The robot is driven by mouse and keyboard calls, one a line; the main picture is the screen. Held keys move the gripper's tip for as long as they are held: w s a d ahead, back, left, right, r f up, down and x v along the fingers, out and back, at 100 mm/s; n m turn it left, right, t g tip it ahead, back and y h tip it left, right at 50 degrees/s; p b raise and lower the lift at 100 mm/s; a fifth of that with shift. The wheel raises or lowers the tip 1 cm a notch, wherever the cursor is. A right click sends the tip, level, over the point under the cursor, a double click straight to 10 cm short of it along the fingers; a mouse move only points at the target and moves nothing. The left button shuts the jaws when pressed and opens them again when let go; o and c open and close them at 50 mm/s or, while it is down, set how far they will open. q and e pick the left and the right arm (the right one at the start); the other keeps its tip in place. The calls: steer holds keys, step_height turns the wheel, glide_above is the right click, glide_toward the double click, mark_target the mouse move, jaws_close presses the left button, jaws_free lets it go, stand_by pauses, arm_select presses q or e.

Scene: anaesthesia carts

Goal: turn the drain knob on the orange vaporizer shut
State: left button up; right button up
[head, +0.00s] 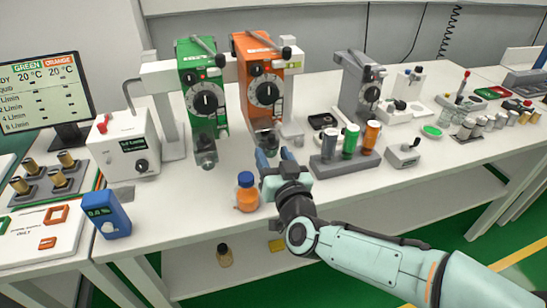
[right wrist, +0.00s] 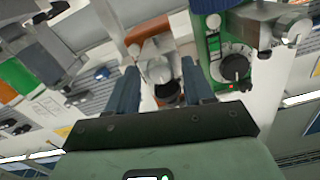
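The orange vaporizer (head: 264,65) stands on the white bench, right of the green vaporizer (head: 201,90), with a black dial on its front. Its lower drain part (head: 266,138) sits just beyond my right gripper and is partly hidden; I cannot tell the knob's setting. My right gripper (head: 274,155) is open, pointing at the foot of the orange vaporizer. In the right wrist view, a grey rounded fitting with a black end (right wrist: 166,90) shows between the open fingers, with visible gaps on both sides. My left gripper is in neither view.
An orange bottle with a blue cap (head: 247,193) stands left of my right gripper. A grey rack of canisters (head: 345,165) is to its right. A grey vaporizer (head: 358,85) stands farther right. A white box with a display (head: 125,145) is at left.

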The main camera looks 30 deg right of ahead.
steer(key=shift+s, duration=0.1)
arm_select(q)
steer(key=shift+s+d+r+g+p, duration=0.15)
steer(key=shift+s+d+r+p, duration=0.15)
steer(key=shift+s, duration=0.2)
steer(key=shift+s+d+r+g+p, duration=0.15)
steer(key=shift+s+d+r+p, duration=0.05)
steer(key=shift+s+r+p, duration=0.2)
arm_select(e)
steer(key=v, duration=1.3)
steer(key=shift+s, duration=0.1)
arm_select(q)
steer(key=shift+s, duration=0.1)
